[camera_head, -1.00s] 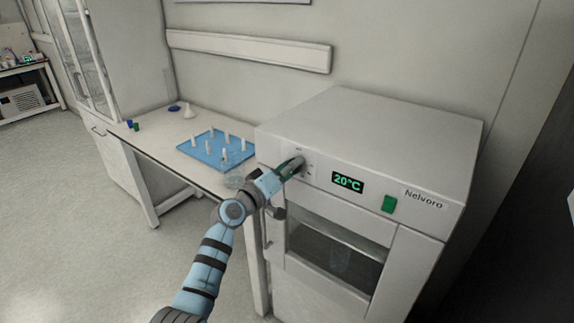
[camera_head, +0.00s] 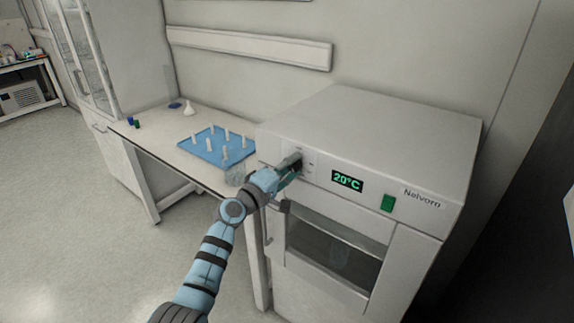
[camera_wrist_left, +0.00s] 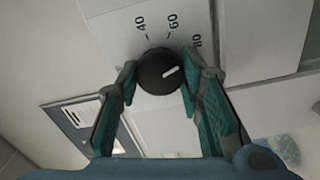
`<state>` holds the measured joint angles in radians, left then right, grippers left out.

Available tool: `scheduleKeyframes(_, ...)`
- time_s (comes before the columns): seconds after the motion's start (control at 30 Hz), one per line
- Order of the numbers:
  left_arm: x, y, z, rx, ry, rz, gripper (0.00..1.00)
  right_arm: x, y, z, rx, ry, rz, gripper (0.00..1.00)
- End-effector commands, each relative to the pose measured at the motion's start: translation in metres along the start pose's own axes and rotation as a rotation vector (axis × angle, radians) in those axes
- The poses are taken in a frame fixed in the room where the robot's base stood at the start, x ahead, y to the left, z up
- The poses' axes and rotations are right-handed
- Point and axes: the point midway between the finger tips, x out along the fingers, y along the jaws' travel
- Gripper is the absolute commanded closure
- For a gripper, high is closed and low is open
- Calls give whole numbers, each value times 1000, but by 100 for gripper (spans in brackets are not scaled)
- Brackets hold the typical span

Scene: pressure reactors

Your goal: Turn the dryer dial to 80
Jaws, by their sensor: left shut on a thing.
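The dryer (camera_head: 390,125) is a white box at the right in the head view. Its green display (camera_head: 347,181) reads 20°C. The black dial (camera_wrist_left: 158,72) shows in the left wrist view, on a panel with the marks 40, 60 and 80. Its white pointer line aims right and slightly up, roughly toward the 80 side. My left gripper (camera_head: 293,163) is at the dryer's upper left front. In the wrist view its two teal fingers (camera_wrist_left: 160,76) are shut on the dial, one on each side. In the head view the gripper hides the dial. My right gripper is not in view.
A green switch (camera_head: 388,203) sits right of the display. The dryer's windowed door (camera_head: 333,255) is below the gripper. A table (camera_head: 165,146) at the left carries a blue rack (camera_head: 205,154) with white pegs, close to my left wrist. Open floor lies at the left.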

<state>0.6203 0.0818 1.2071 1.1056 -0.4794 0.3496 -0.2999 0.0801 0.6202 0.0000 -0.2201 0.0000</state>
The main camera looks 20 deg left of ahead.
Motion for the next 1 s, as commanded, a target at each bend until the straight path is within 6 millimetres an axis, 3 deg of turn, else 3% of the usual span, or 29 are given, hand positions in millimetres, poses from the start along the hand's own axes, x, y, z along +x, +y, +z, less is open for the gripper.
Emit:
scheduleKeyframes(0.2, 0, 3, -2, 3, 5, 5, 94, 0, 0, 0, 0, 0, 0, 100)
scheduleKeyframes(0.23, 0, 3, -2, 3, 5, 5, 63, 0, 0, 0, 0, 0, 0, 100)
scheduleKeyframes(0.33, 0, 2, -1, 3, 3, 5, 47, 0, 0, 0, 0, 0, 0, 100)
scheduleKeyframes(0.73, -7, 1, -1, 4, 1, 3, 46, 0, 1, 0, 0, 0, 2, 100)
scheduleKeyframes(0.87, -34, 0, 0, 6, 0, 2, 46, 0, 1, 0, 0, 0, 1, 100)
scheduleKeyframes(1.0, -74, -1, -1, 7, 0, 0, 46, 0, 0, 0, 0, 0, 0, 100)
